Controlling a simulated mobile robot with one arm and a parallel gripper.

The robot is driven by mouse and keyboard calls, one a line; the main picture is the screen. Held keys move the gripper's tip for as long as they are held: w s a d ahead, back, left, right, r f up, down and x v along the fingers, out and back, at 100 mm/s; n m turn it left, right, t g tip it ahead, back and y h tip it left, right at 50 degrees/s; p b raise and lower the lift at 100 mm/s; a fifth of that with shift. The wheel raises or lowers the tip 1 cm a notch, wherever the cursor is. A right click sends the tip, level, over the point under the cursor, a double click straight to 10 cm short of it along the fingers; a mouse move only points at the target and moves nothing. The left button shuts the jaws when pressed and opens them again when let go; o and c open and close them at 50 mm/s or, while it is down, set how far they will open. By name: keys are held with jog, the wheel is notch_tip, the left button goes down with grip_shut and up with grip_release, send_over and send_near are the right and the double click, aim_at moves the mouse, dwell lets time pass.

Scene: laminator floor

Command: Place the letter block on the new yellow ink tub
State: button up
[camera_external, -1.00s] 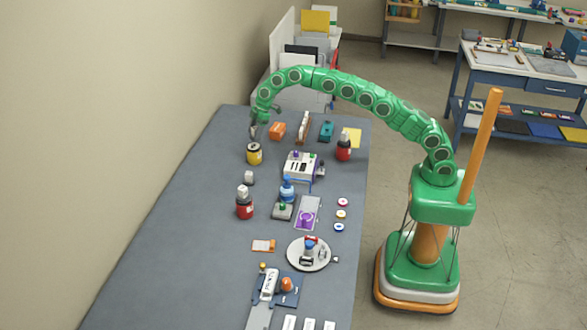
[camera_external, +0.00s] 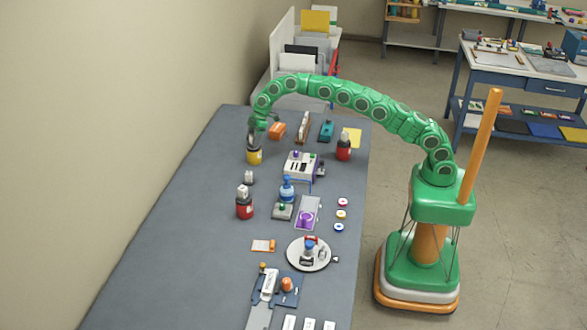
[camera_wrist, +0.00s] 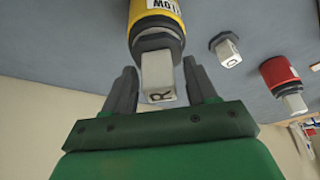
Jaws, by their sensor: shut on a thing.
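The yellow ink tub (camera_external: 254,157) stands upright on the far left of the grey table. In the wrist view the tub (camera_wrist: 157,20) shows its yellow side, a partly cut-off label and a dark lid. The white letter block (camera_wrist: 158,78), marked R, sits between my fingers, lined up with the dark lid. I cannot tell whether it touches the lid. My gripper (camera_wrist: 160,88) is shut on the block. In the external view my gripper (camera_external: 256,136) is just above the tub and hides its top and the block.
Another white block (camera_wrist: 228,52), marked D, stands nearby with a dark part under it. A red tub (camera_external: 244,209) with a white block on top stands nearer the camera. An orange item (camera_external: 277,130) lies right of my gripper. The table's left side is clear.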

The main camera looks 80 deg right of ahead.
jog(key=shift+f, duration=0.25)
jog(key=o, duration=1.4)
jog(key=v, duration=1.1)
jog(key=s+a+r+m+g, duration=0.15)
jog(key=s+r, duration=0.25)
jog(key=s, duration=0.4)
jog(key=s+a+r+m, duration=0.15)
jog(key=s+r, duration=0.25)
jog(key=s, duration=0.4)
jog(key=s+f+m+g+h, duration=0.1)
jog(key=s+f+m, duration=0.1)
jog(key=s, duration=1.5)
jog(key=s+d+f+m+g+h, duration=0.1)
jog(key=s+f+m, duration=0.1)
jog(key=s, duration=1.5)
jog(key=s+d+f+m+g+h, duration=0.1)
jog(key=s+f+m, duration=0.1)
jog(key=s, duration=1.6)
jog(key=shift+g, duration=0.25)
